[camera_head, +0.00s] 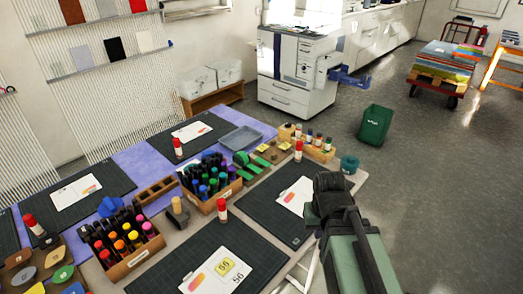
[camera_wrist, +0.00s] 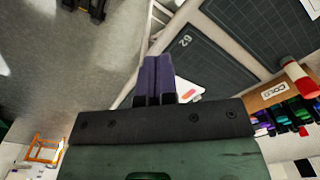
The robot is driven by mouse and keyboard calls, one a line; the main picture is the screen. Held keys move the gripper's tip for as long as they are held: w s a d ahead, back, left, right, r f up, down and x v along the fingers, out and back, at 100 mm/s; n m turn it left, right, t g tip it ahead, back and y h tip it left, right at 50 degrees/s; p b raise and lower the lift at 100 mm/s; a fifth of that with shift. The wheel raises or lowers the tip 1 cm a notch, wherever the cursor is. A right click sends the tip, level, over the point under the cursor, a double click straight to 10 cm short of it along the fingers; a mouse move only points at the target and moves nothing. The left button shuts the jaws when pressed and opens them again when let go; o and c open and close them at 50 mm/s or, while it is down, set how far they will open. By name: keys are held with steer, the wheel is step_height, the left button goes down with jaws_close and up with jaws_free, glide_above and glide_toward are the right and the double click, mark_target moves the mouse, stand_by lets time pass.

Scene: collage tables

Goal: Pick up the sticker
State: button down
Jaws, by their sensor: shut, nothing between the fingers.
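Small yellow pieces (camera_head: 262,148), which may also be stickers, lie on a brown board behind. My gripper (camera_wrist: 157,62) shows in the wrist view with its two purple fingers together and nothing between them. It is above the table's edge. A white card with a reddish mark (camera_wrist: 188,90) is partly hidden behind the fingers. In the head view my arm hides the fingers.
Dark mats (camera_head: 232,239) cover much of the table. Wooden boxes of colored bottles (camera_head: 122,243) and red-and-white glue sticks (camera_head: 222,209) stand among them. A teal roll (camera_head: 349,164) sits at the right edge. Open floor and a green bin (camera_head: 376,125) lie beyond.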

steer(key=c, duration=1.8)
jaws_free()
steer(key=o, duration=1.6)
